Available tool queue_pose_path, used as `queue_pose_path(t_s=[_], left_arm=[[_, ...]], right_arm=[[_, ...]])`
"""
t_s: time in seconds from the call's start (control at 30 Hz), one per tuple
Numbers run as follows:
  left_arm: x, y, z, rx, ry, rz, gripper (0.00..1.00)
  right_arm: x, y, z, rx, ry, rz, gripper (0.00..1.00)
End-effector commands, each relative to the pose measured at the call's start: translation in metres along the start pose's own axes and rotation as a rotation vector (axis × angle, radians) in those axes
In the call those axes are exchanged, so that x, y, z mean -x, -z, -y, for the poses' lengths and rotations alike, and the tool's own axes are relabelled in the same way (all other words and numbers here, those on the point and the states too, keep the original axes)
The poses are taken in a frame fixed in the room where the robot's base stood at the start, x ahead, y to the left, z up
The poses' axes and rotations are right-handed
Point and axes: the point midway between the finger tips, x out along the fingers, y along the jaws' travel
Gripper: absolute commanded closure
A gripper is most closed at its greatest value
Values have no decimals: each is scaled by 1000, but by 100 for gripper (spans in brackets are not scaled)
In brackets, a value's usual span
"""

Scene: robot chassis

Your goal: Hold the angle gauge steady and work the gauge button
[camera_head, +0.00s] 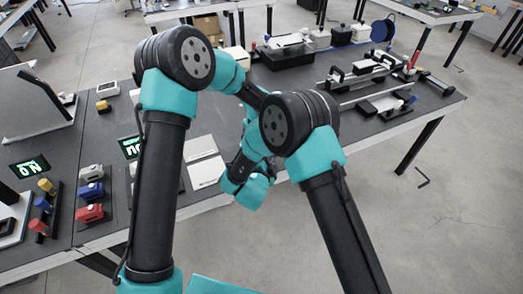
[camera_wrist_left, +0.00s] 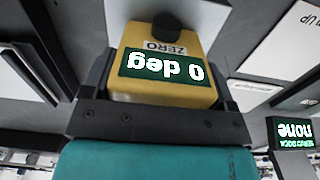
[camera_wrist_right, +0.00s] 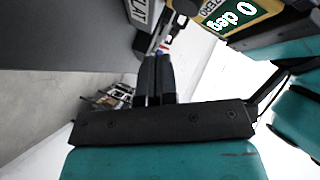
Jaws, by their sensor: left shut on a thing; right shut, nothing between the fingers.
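The yellow angle gauge (camera_wrist_left: 168,65) fills the upper middle of the left wrist view. Its dark screen reads "0 deg", upside down there, and a white "ZERO" label sits beside the black round gauge button (camera_wrist_left: 167,27). My left gripper (camera_wrist_left: 163,72) is shut on the gauge, one dark finger on each side. In the right wrist view the gauge (camera_wrist_right: 240,12) is cut off at the top right. My right gripper (camera_wrist_right: 157,65) is shut and empty, its fingertips apart from the gauge and below and left of the button (camera_wrist_right: 187,6). In the head view my arms hide the gauge.
A lit "none" display (camera_wrist_left: 293,133) stands right of the gauge in the left wrist view. A white panel (camera_head: 205,168) lies near the table's front edge. Rods and clamps (camera_head: 385,95) lie on the right table.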

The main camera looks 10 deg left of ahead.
Motion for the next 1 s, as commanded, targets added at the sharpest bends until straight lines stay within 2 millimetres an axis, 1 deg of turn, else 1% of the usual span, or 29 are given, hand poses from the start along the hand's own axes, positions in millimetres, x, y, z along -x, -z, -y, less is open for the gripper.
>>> queue_pose_path(t_s=[0.03,0.33,1.0], left_arm=[[-3,-1,1,0,4,4,54],[-3,-1,1,0,4,4,54],[-2,-1,1,0,3,4,54]], right_arm=[[3,2,-2,1,0,1,100],[16,12,-12,0,0,0,100],[17,12,-12,-1,0,-1,100]])
